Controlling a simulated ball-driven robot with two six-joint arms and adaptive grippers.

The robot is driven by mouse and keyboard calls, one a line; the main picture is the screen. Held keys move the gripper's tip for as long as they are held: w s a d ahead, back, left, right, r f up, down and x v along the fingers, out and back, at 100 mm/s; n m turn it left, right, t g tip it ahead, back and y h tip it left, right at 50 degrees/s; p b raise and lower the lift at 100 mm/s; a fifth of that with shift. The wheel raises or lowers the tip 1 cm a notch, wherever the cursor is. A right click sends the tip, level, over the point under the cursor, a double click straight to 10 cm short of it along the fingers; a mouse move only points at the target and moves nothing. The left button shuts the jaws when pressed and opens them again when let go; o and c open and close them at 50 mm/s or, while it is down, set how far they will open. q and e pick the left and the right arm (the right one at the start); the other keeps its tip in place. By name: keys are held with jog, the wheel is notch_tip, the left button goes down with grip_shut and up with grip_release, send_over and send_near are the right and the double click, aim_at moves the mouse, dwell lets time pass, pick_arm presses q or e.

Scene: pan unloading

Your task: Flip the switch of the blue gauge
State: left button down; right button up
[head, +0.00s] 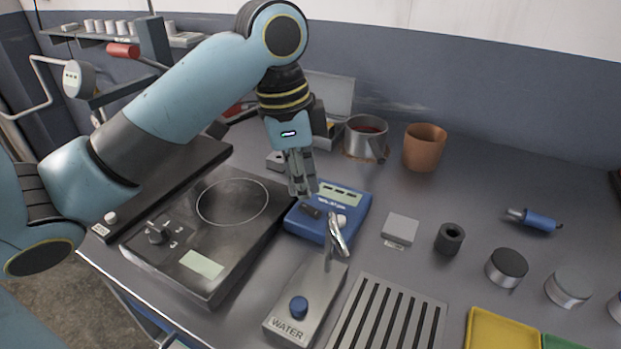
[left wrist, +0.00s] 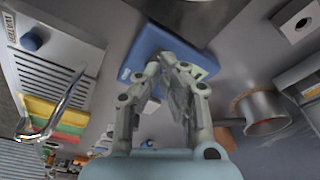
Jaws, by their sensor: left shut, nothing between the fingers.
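The blue gauge (head: 352,205) is a box with a pale display strip, a dark rocker-like part (head: 311,211) and a light round knob (head: 341,221) on its top. It lies on the bench right of the hotplate. My left gripper (head: 303,190) comes down from above at the gauge's left back part, shut and empty. Its fingertips are close to the gauge top; I cannot tell whether they touch. In the left wrist view the gauge (left wrist: 150,42) lies beyond the shut fingers (left wrist: 168,62), which hide part of it. My right gripper is not in view.
The water tap unit (head: 308,295) with its curved spout stands just in front of the gauge. A black hotplate (head: 165,275) is at the left. A metal pot (head: 365,138) and a brown pot (head: 424,147) stand behind. A grey block (head: 400,228) lies to the right.

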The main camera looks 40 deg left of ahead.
aim_at(303, 206)
pick_arm(q)
jog(key=shift+f, duration=0.15)
dwell(0.4)
jog(key=shift+f+b, duration=0.5)
jog(key=shift+f, duration=0.55)
dwell(0.4)
notch_tip(303, 206, up, 7)
jog(key=p, duration=0.9)
jog(key=shift+r, duration=0.1)
dwell(0.5)
